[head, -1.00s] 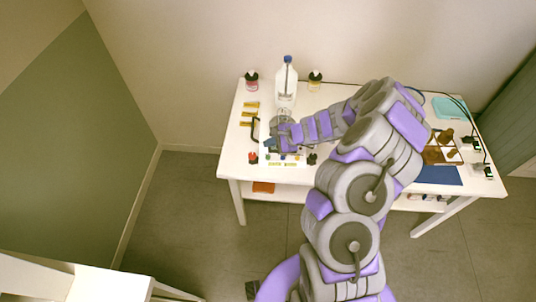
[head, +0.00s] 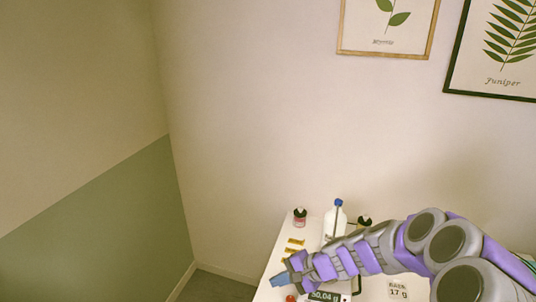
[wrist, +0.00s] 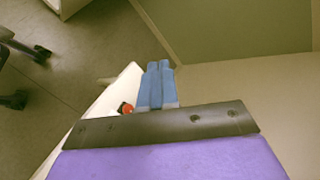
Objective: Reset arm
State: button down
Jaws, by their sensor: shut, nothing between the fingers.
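My gripper (head: 279,281) is at the left end of the white table, low in the head view, with its blue fingers pointing left. In the wrist view its two blue fingers (wrist: 156,84) lie side by side, shut with nothing between them. My arm reaches in from the lower right and hides much of the table. A red-topped item (head: 291,298) is just below the gripper at the picture's bottom edge; a red item (wrist: 125,108) also shows left of the fingers in the wrist view.
A scale display (head: 325,296) and a card (head: 398,290) marked 17 g are near my arm. The left side is free.

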jog(key=s+a+r+n+g+h, duration=0.1)
jog(key=s+r+n+g, duration=0.2)
jog(key=s, duration=0.4)
jog(key=s+a+r+n+h, duration=0.1)
jog(key=s+r+n+h, duration=0.2)
jog(key=s, duration=0.5)
jog(key=s+d+r+n+h, duration=0.1)
jog(key=s+d+r+h, duration=0.1)
jog(key=s+d, duration=0.4)
jog(key=s+d+r+n+g+h, duration=0.1)
jog(key=s+d, duration=0.5)
jog(key=s, duration=0.6)
jog(key=shift+s+d+r+n+h, duration=0.35)
jog(key=shift+r+h, duration=0.3)
jog(key=shift+h, duration=0.55)
